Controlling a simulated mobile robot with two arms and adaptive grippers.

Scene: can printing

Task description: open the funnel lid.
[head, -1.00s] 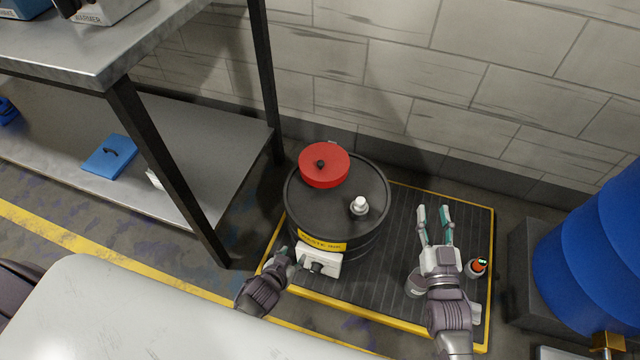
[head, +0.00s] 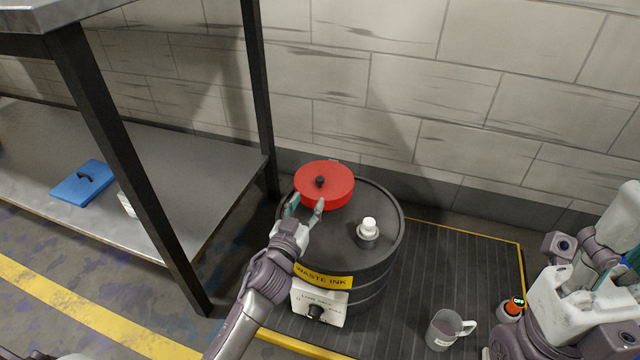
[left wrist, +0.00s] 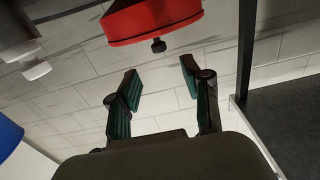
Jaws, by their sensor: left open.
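The red funnel lid (head: 325,190), with a black knob (head: 320,181) on top, lies shut on the black waste ink drum (head: 345,240). My left gripper (head: 306,204) is open and empty, with its fingertips at the lid's near side. Whether they touch it cannot be told. In the left wrist view the lid (left wrist: 150,22) and its knob (left wrist: 158,45) show just beyond the open fingers (left wrist: 160,82). My right gripper (head: 628,264) is at the right edge of the head view; its fingers are partly cut off.
A white-capped bung (head: 368,230) stands on the drum top, right of the lid. A shelf unit (head: 180,180) stands close on the left; a wall is behind.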

